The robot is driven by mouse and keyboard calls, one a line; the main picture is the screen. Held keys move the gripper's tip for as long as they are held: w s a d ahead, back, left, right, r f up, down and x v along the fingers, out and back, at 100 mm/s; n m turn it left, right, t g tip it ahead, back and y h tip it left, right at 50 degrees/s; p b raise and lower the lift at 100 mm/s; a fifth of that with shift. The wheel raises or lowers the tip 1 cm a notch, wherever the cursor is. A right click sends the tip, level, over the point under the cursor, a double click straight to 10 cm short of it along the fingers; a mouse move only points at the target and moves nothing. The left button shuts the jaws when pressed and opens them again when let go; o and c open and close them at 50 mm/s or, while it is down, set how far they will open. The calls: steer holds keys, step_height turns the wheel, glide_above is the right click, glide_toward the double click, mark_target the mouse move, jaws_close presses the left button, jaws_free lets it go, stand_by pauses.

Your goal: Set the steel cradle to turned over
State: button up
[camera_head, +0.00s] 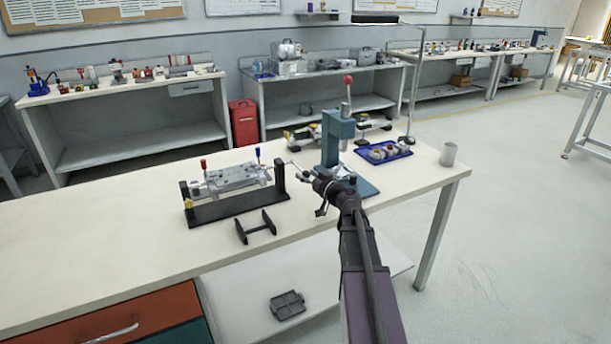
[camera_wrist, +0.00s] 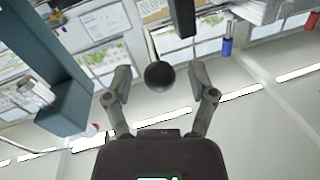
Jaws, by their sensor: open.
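The steel cradle (camera_head: 232,178) is a grey metal plate held between the black end posts of a stand on the bench in the head view. It lies about level, with a red handle (camera_head: 204,164) and a blue handle (camera_head: 258,153) standing up. A thin crank rod leaves its right end. In the wrist view a black ball knob (camera_wrist: 159,75) on a thin rod sits between the two fingers of my gripper (camera_wrist: 161,83). The fingers are open, with a gap on each side of the knob. Part of the cradle (camera_wrist: 257,9) shows at the upper right there.
A teal press (camera_head: 337,135) with a red-topped lever stands close behind my gripper; its column also fills the left of the wrist view (camera_wrist: 40,70). A blue tray (camera_head: 385,152) and a grey cup (camera_head: 448,153) are to the right. A small black stand (camera_head: 256,227) lies in front of the cradle.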

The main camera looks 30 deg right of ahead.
steer(key=shift+w, duration=0.35)
jaws_close()
steer(key=shift+a, duration=0.15)
steer(key=shift+d+r+p, duration=0.25)
steer(key=shift+r+p, duration=0.05)
steer(key=shift+p, duration=0.15)
